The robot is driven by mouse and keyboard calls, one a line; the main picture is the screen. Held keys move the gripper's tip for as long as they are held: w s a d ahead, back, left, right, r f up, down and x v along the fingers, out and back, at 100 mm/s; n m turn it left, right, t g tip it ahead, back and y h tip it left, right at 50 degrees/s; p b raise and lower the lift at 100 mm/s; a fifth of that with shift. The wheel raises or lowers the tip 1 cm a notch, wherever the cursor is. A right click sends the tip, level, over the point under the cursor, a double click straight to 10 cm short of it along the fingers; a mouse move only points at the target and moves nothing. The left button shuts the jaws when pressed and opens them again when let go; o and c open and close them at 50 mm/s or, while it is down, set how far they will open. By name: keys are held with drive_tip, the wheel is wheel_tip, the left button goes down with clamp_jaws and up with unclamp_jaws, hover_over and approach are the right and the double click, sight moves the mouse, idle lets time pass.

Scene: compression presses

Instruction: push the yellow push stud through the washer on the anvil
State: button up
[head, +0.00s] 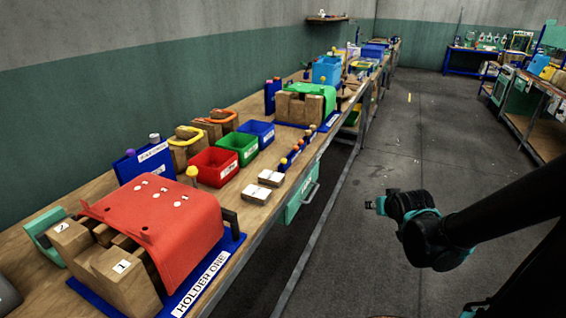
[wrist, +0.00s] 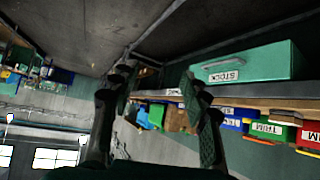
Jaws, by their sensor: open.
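A yellow round-headed stud (head: 192,172) stands upright beside the red cover and the red bin in the head view; I take it as the yellow push stud. Two small pale blocks, a nearer one (head: 256,194) and a farther one (head: 271,178), sit on the bench near its front edge. I cannot tell which thing is the anvil, and no washer can be made out. My gripper (head: 377,204) is over the floor, right of the bench and well apart from the stud. In the wrist view my gripper (wrist: 158,80) has its fingers spread with nothing between them.
A red cover (head: 160,215) lies over wooden blocks on the blue "HOLDER ONE" base (head: 208,280). Red (head: 214,167), green (head: 238,146) and blue (head: 258,132) bins stand behind. A blue rack (head: 300,148) holds several coloured knobs. A drawer (head: 302,192) sits under the bench edge. The aisle floor is clear.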

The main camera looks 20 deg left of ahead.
drive_tip(key=w+a+r+n+t+y, duration=0.2)
drive_tip(key=a+r+y, duration=0.1)
drive_tip(key=a, duration=0.9)
drive_tip(key=n+y, duration=0.2)
drive_tip(key=y, duration=0.2)
approach(285, 160)
drive_tip(key=shift+w+a+f+n+y, duration=0.2)
drive_tip(key=shift+w+a, duration=0.15)
drive_tip(key=shift+w, duration=0.25)
drive_tip(key=shift+w+a+f+n+y, duration=0.1)
drive_tip(key=shift+w+a+f, duration=0.15)
drive_tip(key=shift+w, duration=0.3)
drive_tip(key=shift+x, duration=3.25)
drive_tip(key=shift+s+a, duration=0.15)
drive_tip(key=shift+s, duration=0.05)
drive_tip(key=shift+c, duration=0.2)
drive_tip(key=c, duration=0.8)
